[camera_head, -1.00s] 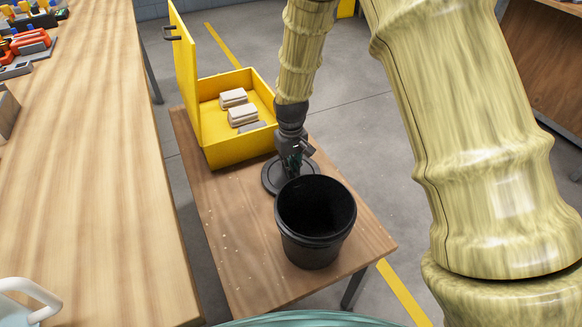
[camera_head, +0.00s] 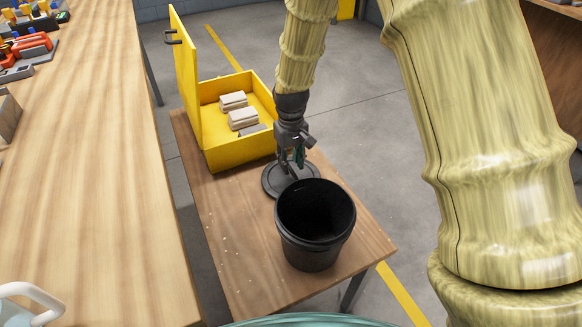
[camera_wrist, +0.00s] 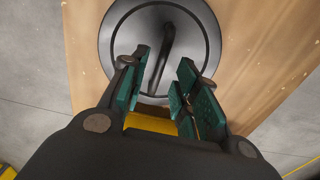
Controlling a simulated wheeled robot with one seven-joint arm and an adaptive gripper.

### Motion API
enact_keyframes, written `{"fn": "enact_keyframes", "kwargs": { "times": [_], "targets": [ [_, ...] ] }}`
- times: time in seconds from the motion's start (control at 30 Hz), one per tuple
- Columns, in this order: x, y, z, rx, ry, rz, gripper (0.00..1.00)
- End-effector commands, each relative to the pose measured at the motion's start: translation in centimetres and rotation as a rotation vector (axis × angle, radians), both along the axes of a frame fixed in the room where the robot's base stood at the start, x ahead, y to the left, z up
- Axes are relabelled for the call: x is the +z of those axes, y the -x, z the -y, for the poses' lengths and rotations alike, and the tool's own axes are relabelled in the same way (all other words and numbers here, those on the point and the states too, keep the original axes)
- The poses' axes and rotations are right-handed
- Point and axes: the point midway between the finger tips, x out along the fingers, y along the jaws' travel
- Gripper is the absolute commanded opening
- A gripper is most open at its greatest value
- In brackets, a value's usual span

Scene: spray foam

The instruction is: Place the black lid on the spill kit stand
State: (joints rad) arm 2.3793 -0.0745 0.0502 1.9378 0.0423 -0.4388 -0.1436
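The black lid (camera_head: 271,183) lies flat on the small wooden stand (camera_head: 232,262), between the yellow box and the black bucket. In the wrist view the lid (camera_wrist: 122,32) is round and grey-black with a raised bar handle (camera_wrist: 165,50) across its middle. My gripper (camera_head: 289,170) points down just above the lid. In the wrist view my gripper (camera_wrist: 165,64) is open, its green-padded fingers apart on either side of the handle's near end. It holds nothing. The bucket hides part of the lid's near edge in the head view.
The open black bucket (camera_head: 315,250) stands just in front of the lid. The open yellow box (camera_head: 235,157) behind holds pale packs (camera_head: 242,119), its lid raised at the left. A long wooden bench (camera_head: 95,170) runs along the left. The stand's front left is clear except for small specks.

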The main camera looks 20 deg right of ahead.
Motion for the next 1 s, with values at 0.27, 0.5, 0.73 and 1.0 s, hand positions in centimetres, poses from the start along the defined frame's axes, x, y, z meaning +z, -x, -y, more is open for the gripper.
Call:
{"fn": "enact_keyframes", "kwargs": {
  "times": [0.27, 0.5, 0.73, 1.0],
  "targets": [
    [5.2, -0.1, 0.0, 0.0, 0.0, 0.002, 0.3],
    [7.5, 0.0, 0.0, 0.0, 0.0, 0.0, 0.3],
    [7.8, 0.0, 0.0, 0.0, 0.0, -0.001, 0.3],
    [7.8, 0.0, 0.0, 0.0, 0.0, -0.001, 0.3]
  ]
}}
